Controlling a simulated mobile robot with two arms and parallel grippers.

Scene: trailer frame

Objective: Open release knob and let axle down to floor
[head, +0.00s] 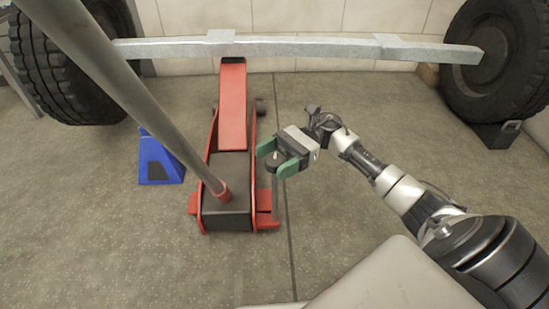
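A red floor jack (232,115) stands on the floor with its arm raised. Its front end is under the grey axle (300,47), which runs level across the back. A long grey handle (125,90) slopes up to the left from the jack. My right gripper (277,158) is just right of the jack's body, its green fingers apart. A small dark round knob (272,162), which looks like the release knob, shows at the fingers on a thin upright stem. I cannot tell whether the fingers touch it. My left gripper is not in view.
A blue stand (157,160) is on the floor left of the jack. Black tyres stand at the left (70,70) and right (500,60). A dark block (496,135) sits by the right tyre.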

